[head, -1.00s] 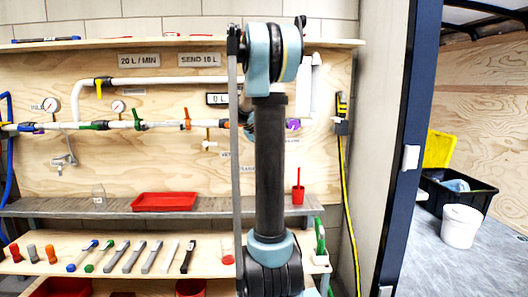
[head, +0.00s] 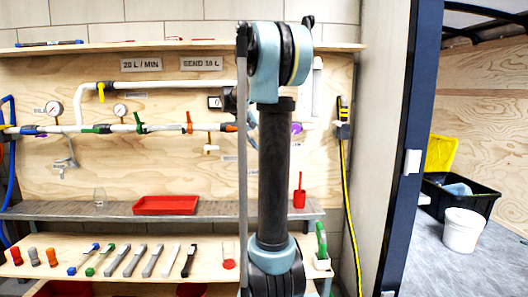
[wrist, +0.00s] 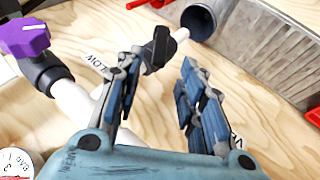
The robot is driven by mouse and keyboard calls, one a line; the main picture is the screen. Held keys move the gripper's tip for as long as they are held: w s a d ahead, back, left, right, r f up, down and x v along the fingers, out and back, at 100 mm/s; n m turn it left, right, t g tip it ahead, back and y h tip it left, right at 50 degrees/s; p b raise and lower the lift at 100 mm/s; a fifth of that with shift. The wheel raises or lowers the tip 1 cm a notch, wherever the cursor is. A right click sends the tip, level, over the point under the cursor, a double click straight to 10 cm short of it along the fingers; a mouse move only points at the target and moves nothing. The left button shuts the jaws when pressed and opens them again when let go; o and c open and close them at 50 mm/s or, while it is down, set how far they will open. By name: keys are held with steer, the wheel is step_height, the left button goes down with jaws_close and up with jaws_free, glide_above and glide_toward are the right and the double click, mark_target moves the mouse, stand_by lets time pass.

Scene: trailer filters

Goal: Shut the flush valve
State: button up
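In the wrist view, my gripper (wrist: 158,68) is open and empty, its two dark jointed fingers apart over the plywood panel. A valve with a black handle (wrist: 160,48) on a white pipe stub lies just past the fingertips, close to the left finger. A valve with a purple knob (wrist: 25,37) sits on the pipe at upper left; it also shows in the head view (head: 296,128), partly behind my arm. My gripper is hidden behind my arm in the head view.
Valves with green (head: 139,122) and orange (head: 189,122) handles line the white pipe. A gauge (wrist: 15,163) is at the wrist view's lower left. Below the panel, a grey shelf (head: 120,212) holds a red tray (head: 165,205). A blue door post (head: 410,150) stands right.

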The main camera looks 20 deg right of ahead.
steer(key=shift+v, duration=2.1)
